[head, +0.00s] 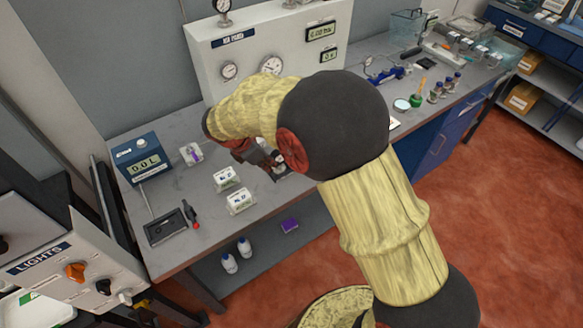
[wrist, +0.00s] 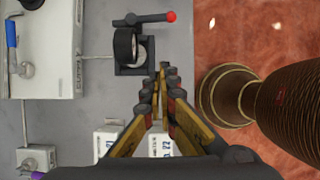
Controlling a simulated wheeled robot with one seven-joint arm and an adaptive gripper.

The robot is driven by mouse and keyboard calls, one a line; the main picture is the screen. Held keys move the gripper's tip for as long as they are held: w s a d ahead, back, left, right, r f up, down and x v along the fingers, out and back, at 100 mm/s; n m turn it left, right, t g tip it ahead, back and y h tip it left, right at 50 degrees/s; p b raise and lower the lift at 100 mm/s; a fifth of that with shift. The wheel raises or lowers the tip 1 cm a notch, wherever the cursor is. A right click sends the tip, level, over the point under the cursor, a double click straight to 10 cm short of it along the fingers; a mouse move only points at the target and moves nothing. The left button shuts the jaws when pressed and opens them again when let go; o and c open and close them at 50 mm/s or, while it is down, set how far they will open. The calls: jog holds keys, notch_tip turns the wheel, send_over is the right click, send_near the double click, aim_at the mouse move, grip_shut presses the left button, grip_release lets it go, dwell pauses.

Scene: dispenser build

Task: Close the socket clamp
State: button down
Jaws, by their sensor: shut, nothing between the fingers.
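The socket clamp (wrist: 131,68) shows at the upper middle of the wrist view. It has a dark base and a black round socket with a pale inside. Its dark lever (wrist: 148,18) lies across the picture just beyond the socket and ends at the right in a red ball (wrist: 171,16). I cannot tell how far the clamp is closed. My gripper (wrist: 156,80) is shut and empty, its fingertips just below and right of the socket in the picture, apart from the lever. In the head view, my gripper (head: 243,151) and arm largely hide the clamp area.
Two white labelled boxes (head: 226,178) (head: 240,201) stand on the grey bench (head: 185,180) before my gripper. A white gauge panel (head: 225,60) rises behind my arm. A blue display box (head: 137,157) stands at the left. Bare bench lies between it and the white boxes.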

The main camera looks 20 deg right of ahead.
jog(key=b+x, duration=0.2)
jog(key=x, duration=0.8)
jog(key=shift+d+f, duration=0.15)
jog(key=shift+f, duration=0.15)
jog(key=shift+w+d+r, duration=0.2)
jog(key=shift+d+r, duration=0.05)
jog(key=shift+d, duration=0.35)
jog(key=shift+w+d+r, duration=0.2)
jog(key=shift+d+r, duration=0.05)
jog(key=shift+d, duration=0.35)
jog(key=shift+w+d+r, duration=0.2)
jog(key=shift+d, duration=0.35)
